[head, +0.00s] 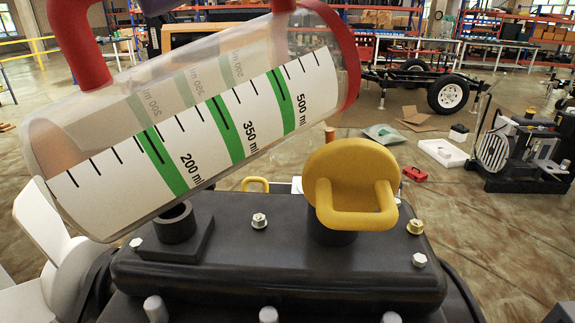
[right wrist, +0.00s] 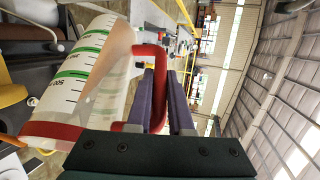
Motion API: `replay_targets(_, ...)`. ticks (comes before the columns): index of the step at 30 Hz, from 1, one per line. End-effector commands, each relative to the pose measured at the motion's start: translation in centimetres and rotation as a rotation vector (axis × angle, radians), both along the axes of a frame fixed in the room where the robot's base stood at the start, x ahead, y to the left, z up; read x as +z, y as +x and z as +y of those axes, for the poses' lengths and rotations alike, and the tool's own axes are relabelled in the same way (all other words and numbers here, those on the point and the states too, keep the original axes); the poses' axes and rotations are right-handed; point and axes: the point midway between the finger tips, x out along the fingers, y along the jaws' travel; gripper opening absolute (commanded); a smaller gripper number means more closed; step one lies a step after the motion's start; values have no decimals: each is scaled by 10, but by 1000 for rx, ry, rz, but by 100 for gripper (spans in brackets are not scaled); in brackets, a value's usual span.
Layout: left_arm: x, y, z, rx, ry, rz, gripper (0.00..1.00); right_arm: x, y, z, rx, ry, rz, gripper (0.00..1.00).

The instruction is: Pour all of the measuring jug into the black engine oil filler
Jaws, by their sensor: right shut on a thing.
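The clear measuring jug (head: 190,120), with a white and green scale and a red rim, is tilted in the head view. Its rim is at the upper right and its base at the lower left, in front of the engine. Its red handle (right wrist: 147,90) is gripped by my right gripper (right wrist: 165,95) in the right wrist view. Brownish tint shows through the jug; I cannot tell the liquid level. The black filler neck (head: 176,222) stands on the dark engine cover (head: 270,262), below the jug. A yellow cap (head: 352,180) sits at another black neck to the right. My left gripper is out of view.
Bolts stand up along the engine cover, including a brass one (head: 414,227). A yellow loop (head: 255,184) shows behind the cover. A trailer chassis (head: 445,92) and another engine (head: 525,150) stand farther back on open floor.

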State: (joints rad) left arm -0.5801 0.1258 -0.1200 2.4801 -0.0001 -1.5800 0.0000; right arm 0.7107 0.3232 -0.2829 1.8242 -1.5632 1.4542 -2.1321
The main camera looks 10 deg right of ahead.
Motion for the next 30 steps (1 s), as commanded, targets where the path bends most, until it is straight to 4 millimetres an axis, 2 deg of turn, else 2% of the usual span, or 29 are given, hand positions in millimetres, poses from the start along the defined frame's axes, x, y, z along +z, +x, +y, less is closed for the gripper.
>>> replay_targets(30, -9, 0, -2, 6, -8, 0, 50, 4, 2, -6, -1, 33, 10, 0)
